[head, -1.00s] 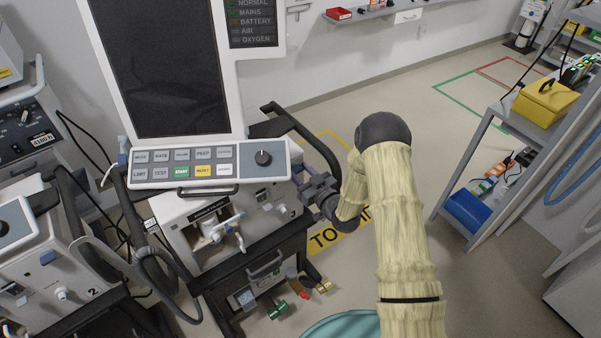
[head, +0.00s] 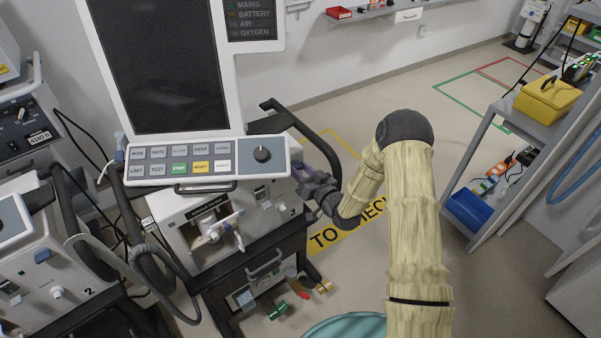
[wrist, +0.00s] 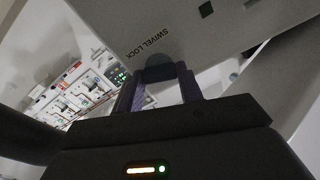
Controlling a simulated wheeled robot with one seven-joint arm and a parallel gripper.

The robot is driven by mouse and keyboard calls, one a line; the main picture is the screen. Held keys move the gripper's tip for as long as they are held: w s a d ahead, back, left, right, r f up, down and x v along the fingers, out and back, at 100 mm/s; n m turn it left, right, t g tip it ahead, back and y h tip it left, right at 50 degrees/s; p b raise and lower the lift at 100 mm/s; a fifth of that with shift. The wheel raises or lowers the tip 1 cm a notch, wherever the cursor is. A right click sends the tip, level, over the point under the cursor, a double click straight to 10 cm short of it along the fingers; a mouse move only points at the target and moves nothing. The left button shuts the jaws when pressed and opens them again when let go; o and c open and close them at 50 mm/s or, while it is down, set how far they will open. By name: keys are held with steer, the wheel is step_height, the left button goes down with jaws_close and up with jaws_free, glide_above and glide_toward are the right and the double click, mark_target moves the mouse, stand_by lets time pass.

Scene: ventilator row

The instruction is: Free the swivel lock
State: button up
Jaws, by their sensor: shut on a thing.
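The swivel lock is a dark rounded knob (wrist: 158,70) beside the printed words SWIVEL LOCK on a pale housing in the wrist view. My gripper (wrist: 160,82) has purple fingers on either side of the knob and is shut on it. In the head view my gripper (head: 297,170) reaches the right side of ventilator 3 (head: 262,203), just below its control panel (head: 207,163). The knob is hidden there by the panel and my gripper. How far the knob is turned cannot be told.
A tall dark screen (head: 165,65) stands above the panel. A black rail (head: 285,125) runs close behind my gripper. Ventilator 2 (head: 60,265) with its hose stands at left. A grey shelf (head: 480,160) with a yellow case (head: 547,98) is at right. Floor between is mostly clear.

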steer(key=m+b, duration=0.1)
steer(key=m, duration=0.2)
steer(key=shift+f+m, duration=0.1)
steer(key=shift+m, duration=0.2)
steer(key=m+b, duration=0.1)
steer(key=m, duration=0.2)
steer(key=shift+m, duration=0.3)
steer(key=m+b, duration=0.1)
steer(key=m, duration=0.5)
steer(key=shift+m, duration=0.4)
steer(key=o, duration=1)
